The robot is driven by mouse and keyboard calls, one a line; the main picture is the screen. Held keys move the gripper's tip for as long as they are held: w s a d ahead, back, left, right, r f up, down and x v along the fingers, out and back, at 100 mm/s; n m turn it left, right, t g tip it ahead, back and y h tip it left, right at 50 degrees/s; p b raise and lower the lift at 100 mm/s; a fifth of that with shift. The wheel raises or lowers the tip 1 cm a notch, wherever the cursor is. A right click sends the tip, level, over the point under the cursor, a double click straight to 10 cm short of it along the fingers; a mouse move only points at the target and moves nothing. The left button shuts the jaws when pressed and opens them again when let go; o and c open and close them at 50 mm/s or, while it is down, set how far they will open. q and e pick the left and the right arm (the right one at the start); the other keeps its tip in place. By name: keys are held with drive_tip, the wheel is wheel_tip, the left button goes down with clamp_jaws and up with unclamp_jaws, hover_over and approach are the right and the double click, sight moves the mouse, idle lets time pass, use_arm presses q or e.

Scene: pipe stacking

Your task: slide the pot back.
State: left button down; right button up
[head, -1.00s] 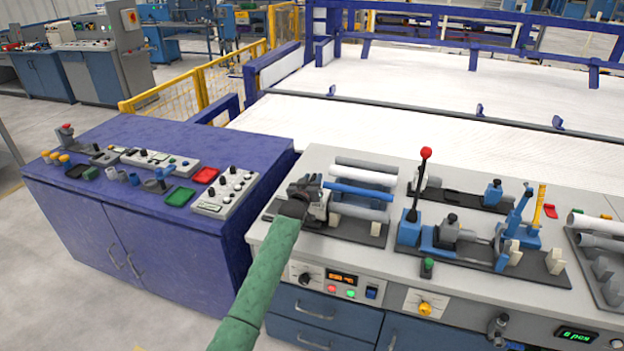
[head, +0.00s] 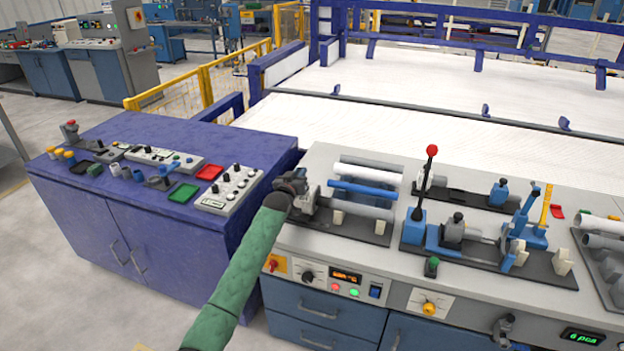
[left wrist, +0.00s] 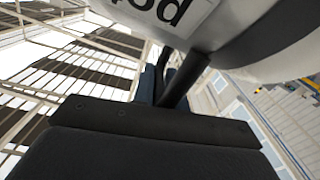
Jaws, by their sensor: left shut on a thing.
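The pot (left wrist: 265,40) fills the top right of the left wrist view as a large pale grey body, with a white label bearing upside-down black letters and a dark handle. My left gripper (left wrist: 160,78) is shut on this handle. In the head view my left gripper (head: 292,184) is at the left end of the pipe rack (head: 375,235), near the bench's left edge. There it and my green-sleeved arm hide most of the pot, and only a small grey part shows beside the fingers. My right gripper is not in view.
White, blue and grey pipes (head: 365,190) lie on the rack just right of the gripper. A blue clamp fixture with a red-knobbed lever (head: 432,150) stands further right. A purple cabinet (head: 150,215) with control boxes is on the left, across a narrow gap.

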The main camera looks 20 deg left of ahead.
use_arm(q)
drive_tip(key=a, duration=0.3)
drive_tip(key=shift+a+r+b, duration=0.1)
drive_tip(key=shift+a+b, duration=0.25)
drive_tip(key=shift+a, duration=0.15)
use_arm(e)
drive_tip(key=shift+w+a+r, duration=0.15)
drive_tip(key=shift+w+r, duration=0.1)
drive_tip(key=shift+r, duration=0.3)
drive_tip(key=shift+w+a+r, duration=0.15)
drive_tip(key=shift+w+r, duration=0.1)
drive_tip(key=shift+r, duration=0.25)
use_arm(q)
drive_tip(key=c, duration=1.5)
unclamp_jaws()
drive_tip(key=shift+a, duration=0.15)
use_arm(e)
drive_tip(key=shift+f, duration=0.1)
